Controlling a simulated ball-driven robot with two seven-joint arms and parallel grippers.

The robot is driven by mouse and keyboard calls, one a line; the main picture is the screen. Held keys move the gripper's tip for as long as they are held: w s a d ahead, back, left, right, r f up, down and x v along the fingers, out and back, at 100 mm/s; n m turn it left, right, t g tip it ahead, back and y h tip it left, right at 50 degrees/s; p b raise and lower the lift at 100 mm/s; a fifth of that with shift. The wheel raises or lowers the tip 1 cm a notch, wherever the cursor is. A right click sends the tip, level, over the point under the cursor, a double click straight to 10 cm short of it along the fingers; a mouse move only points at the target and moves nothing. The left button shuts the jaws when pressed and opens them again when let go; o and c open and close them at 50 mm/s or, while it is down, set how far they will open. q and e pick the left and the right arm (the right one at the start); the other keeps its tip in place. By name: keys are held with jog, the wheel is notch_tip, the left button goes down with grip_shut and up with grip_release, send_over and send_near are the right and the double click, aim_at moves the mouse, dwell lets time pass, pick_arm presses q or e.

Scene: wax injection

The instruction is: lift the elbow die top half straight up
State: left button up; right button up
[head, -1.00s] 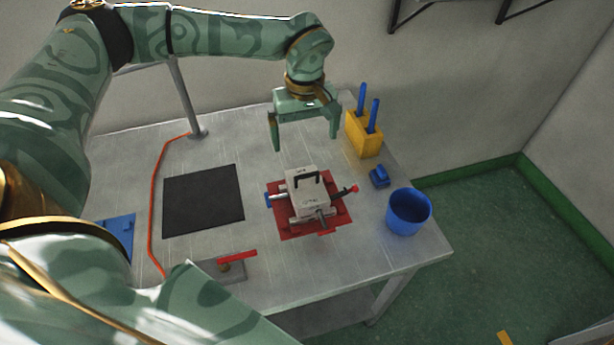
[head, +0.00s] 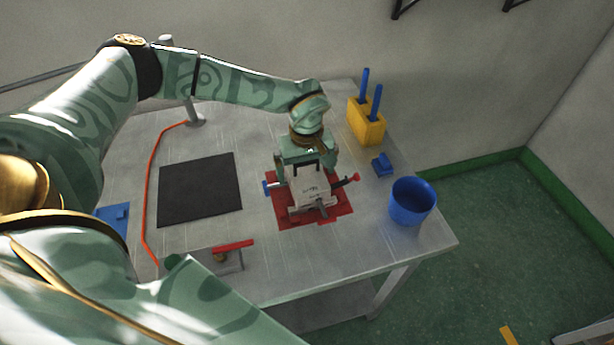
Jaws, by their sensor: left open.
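The elbow die (head: 311,190) is a light grey block on a red base plate (head: 339,209) on the table. Its top half carries a dark handle. Blue, grey and red-tipped rods stick out of its sides. My left gripper (head: 307,170) is low behind the die, with its green fingers spread to either side of the die's upper part. The gripper is open. The die hides part of the fingers, and I cannot tell whether they touch it. My right gripper is not in view.
A yellow holder (head: 366,127) with two blue-handled tools, a small blue block (head: 382,165) and a blue bucket (head: 411,201) stand to the right. A black mat (head: 200,189) lies left, beside an orange cable (head: 148,196). A red-handled fixture (head: 230,258) is at the front.

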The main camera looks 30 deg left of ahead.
pick_arm(q)
jog(key=shift+r, duration=0.1)
jog(key=c, duration=1.6)
